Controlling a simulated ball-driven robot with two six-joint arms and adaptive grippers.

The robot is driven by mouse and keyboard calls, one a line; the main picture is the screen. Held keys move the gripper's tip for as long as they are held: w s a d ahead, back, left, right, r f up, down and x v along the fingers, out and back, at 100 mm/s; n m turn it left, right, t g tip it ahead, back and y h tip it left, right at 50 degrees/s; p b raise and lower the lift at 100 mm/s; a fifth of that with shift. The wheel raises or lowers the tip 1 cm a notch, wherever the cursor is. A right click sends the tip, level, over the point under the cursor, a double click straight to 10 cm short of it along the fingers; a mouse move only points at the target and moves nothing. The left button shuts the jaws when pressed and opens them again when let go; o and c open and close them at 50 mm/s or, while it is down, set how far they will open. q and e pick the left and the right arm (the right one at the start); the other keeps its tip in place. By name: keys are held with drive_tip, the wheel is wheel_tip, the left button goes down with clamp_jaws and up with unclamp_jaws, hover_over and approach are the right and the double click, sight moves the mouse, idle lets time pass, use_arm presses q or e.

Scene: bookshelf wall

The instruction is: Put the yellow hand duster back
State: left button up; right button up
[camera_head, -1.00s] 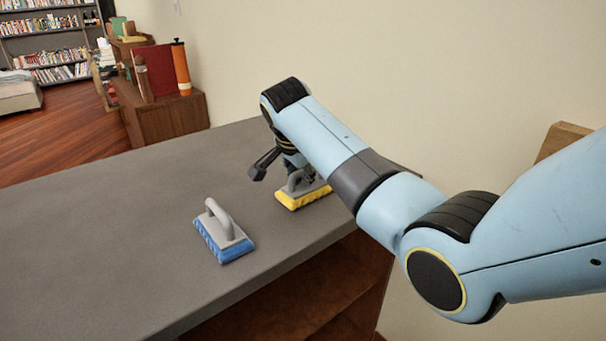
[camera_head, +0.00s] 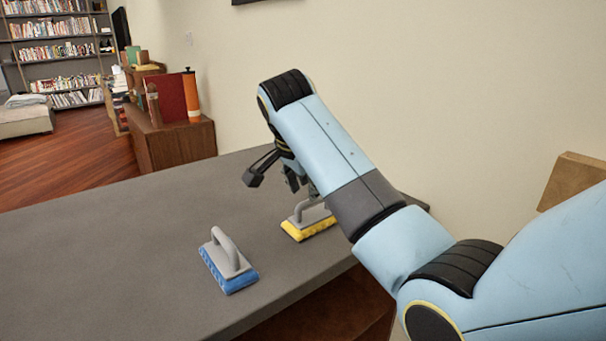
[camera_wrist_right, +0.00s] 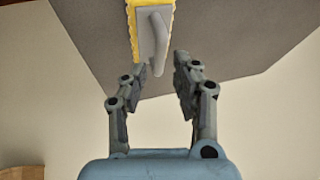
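The yellow hand duster (camera_head: 310,228) has a yellow base and a grey top with a grey handle. It lies on the grey counter (camera_head: 120,235) near its right end. My right gripper (camera_head: 272,178) is above it in the head view, partly behind my own arm. In the right wrist view my right gripper (camera_wrist_right: 160,75) is open, its two fingers apart. There the yellow hand duster (camera_wrist_right: 150,40) shows beyond the fingertips, with its handle just past the gap and nothing clearly gripped. My left gripper is not in view.
A blue hand duster (camera_head: 228,262) lies on the counter to the left of the yellow one. The counter's left part is clear. A wall runs behind it. A brown cabinet (camera_head: 180,145) with books and an orange cylinder stands further back.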

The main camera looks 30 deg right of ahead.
drive_tip(key=v, duration=0.4)
drive_tip(key=shift+s+a+r, duration=0.1)
drive_tip(key=shift+a+r, duration=0.1)
drive_tip(key=shift+r, duration=0.15)
drive_tip(key=s+f+n+y, duration=0.1)
drive_tip(key=s+f+n, duration=0.6)
drive_tip(key=s+f, duration=0.45)
drive_tip(key=s+a+n+y, duration=0.25)
drive_tip(key=s+n, duration=0.75)
drive_tip(key=s, duration=1)
wheel_tip(320, 180, down, 34)
drive_tip(key=s+d+g+b, duration=0.2)
drive_tip(key=s+b, duration=0.1)
drive_tip(key=b, duration=0.3)
drive_tip(key=s+f+b, duration=0.4)
drive_tip(key=s+f, duration=1.3)
drive_tip(key=f, duration=0.1)
drive_tip(key=shift+d+g, duration=0.3)
drive_tip(key=shift+g, duration=0.1)
